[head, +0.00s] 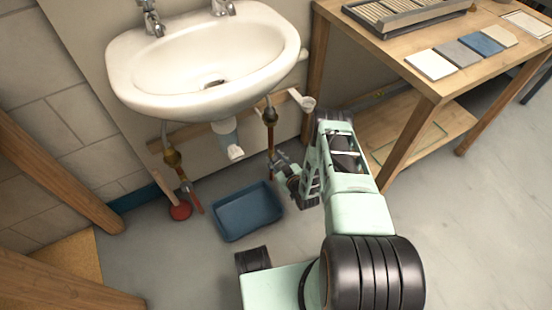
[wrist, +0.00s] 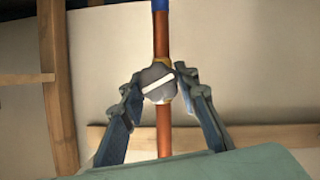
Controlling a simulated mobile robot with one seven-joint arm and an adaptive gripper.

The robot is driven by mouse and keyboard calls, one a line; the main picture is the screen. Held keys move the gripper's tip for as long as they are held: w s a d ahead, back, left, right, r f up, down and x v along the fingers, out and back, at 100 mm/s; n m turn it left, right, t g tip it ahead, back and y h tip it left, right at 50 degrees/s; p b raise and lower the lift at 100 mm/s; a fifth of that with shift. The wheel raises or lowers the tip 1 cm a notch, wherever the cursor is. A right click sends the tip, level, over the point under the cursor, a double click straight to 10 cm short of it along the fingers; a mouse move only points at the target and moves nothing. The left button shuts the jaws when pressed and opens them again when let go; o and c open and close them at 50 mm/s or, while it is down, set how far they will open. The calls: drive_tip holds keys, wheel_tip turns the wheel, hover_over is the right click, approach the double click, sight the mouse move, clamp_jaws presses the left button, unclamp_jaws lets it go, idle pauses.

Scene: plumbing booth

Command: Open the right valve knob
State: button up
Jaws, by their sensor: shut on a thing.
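The right valve knob (wrist: 156,72) is dark grey and round with a white bar across its face. The bar lies across the vertical copper pipe (wrist: 163,135), tilted slightly up to the right. My gripper (wrist: 158,84) is shut on the knob, one fingertip on each side of it. In the head view my gripper (head: 281,163) is under the right side of the white sink (head: 205,100), at the right-hand pipe (head: 270,116). The knob itself is hidden there behind my gripper.
A blue tray (head: 247,210) lies on the floor below the sink. A wooden workbench (head: 428,88) with sample tiles stands close on the right.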

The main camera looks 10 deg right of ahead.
sight(276, 157)
drive_tip(key=shift+n+t+h, duration=0.5)
drive_tip(key=shift+n+h, duration=0.3)
drive_tip(key=shift+n, duration=0.5)
drive_tip(key=o, duration=1.2)
drive_tip(key=shift+r, duration=5)
